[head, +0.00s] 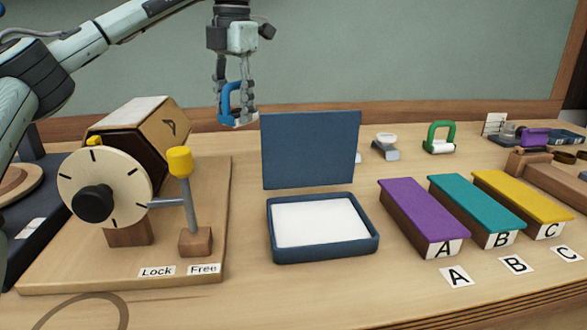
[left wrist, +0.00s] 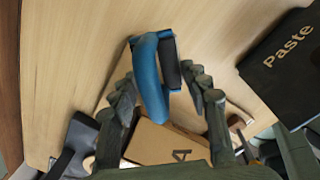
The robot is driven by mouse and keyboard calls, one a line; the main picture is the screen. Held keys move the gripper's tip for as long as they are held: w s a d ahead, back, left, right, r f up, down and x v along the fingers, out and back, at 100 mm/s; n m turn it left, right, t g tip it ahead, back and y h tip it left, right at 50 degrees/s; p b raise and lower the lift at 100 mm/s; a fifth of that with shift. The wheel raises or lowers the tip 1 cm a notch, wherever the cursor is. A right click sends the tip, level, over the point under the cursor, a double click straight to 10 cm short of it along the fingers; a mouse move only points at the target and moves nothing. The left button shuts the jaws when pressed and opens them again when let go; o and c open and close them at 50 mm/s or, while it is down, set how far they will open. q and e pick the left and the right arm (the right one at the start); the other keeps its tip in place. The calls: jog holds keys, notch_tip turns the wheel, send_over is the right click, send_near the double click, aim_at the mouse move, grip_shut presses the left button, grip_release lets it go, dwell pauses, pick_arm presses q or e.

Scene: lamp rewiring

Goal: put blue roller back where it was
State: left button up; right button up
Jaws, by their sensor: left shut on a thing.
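The blue roller (head: 226,100) is held in my left gripper (head: 238,112), well above the table behind the drum box. The left wrist view shows its blue handle (left wrist: 148,80) between the fingers (left wrist: 165,100), with a dark part along one side. My right gripper is in neither view. A small grey and white stand-like piece (head: 386,148) stands empty at the back, right of the upright lid. A green roller (head: 440,134) stands farther right at the back. I cannot tell from the frames where the blue roller was before.
A blue tray (head: 323,255) with a white pad has its lid (head: 310,150) standing open; the lid reads "Paste" in the left wrist view (left wrist: 287,47). A hexagonal drum (head: 140,130) with a crank dial stands left. Purple, teal and yellow boxes (head: 420,213) stand right.

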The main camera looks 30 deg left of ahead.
pick_arm(q)
jog(key=w+d+f, duration=0.2)
jog(key=w+d+f+p, duration=0.1)
jog(key=w+d+f, duration=0.1)
jog(key=w+d, duration=0.1)
jog(key=w+d+f, duration=0.2)
jog(key=w+d, duration=0.1)
jog(key=shift+w+f, duration=0.1)
jog(key=shift+f, duration=0.3)
jog(key=shift+d+f+p, duration=0.1)
jog(key=shift+f+p, duration=0.35)
jog(key=shift+f, duration=1.65)
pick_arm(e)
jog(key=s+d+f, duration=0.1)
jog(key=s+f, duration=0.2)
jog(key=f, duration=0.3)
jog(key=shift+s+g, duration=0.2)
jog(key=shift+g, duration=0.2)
pick_arm(q)
jog(key=o, duration=1.1)
jog(key=shift+f, duration=0.1)
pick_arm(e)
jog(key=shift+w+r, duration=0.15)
